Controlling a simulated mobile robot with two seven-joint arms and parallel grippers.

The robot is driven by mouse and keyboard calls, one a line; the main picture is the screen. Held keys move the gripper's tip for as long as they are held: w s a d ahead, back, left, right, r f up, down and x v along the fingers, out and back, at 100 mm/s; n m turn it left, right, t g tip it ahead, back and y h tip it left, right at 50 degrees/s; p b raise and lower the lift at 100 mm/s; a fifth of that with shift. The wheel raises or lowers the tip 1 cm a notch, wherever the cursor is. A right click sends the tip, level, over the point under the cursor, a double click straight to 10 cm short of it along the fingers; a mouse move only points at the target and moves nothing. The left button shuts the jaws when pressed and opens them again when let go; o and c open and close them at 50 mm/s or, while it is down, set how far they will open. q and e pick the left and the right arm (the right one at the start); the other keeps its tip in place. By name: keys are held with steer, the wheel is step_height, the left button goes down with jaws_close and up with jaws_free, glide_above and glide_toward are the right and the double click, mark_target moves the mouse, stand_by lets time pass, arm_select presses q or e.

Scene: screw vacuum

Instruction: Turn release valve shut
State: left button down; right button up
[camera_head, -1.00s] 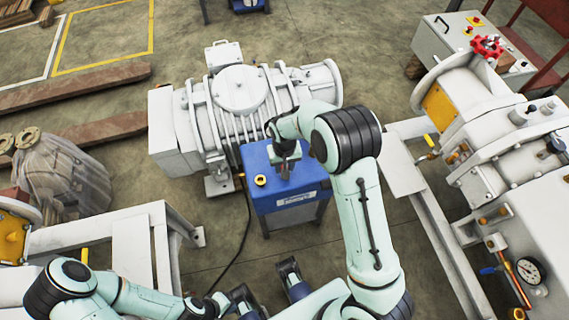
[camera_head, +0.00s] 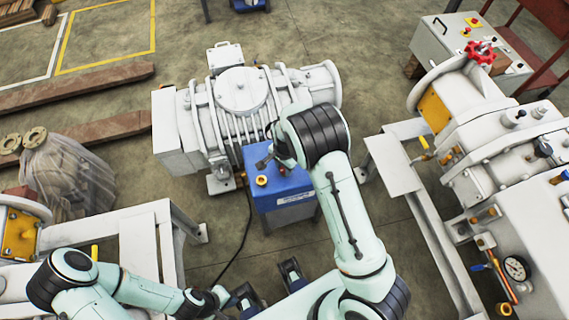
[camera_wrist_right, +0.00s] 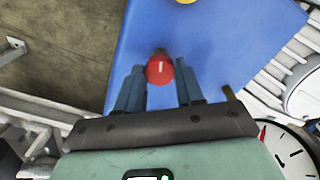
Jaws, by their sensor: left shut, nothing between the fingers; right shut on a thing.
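The release valve (camera_wrist_right: 160,70) shows in the right wrist view as a small red round knob with a white mark, on a blue surface. My right gripper (camera_wrist_right: 160,84) has one finger on each side of it and is shut on it. My left gripper (camera_head: 245,296) is low at the bottom of the head view, shut and empty, away from the blue box.
A large white ribbed pump (camera_head: 240,92) stands right behind the blue box. A yellow ring fitting (camera_head: 262,180) is on the box top, left of my gripper. White machinery with a red handwheel (camera_head: 482,50) stands to the right. A dial gauge (camera_wrist_right: 291,153) shows in the wrist view.

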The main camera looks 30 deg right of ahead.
mark_target(284, 169)
arm_select(q)
steer(key=shift+w+r+p, duration=0.2)
steer(key=shift+r+p, duration=0.2)
steer(key=shift+r, duration=0.15)
steer(key=shift+w+r+p, duration=0.2)
steer(key=shift+r+p, duration=0.2)
steer(key=shift+r, duration=0.1)
arm_select(e)
steer(key=shift+m, duration=1.7)
arm_select(q)
steer(key=shift+r, duration=0.1)
arm_select(e)
steer(key=shift+m, duration=0.3)
steer(key=o, duration=1)
steer(key=shift+o, duration=0.2)
arm_select(q)
steer(key=shift+w+r+p, duration=0.3)
steer(key=shift+r+p, duration=0.3)
steer(key=shift+w+r+p, duration=0.3)
steer(key=shift+r+p, duration=0.25)
steer(key=shift+r, duration=0.05)
arm_select(e)
step_height(284, 169, up, 14)
steer(key=shift+f, duration=0.25)
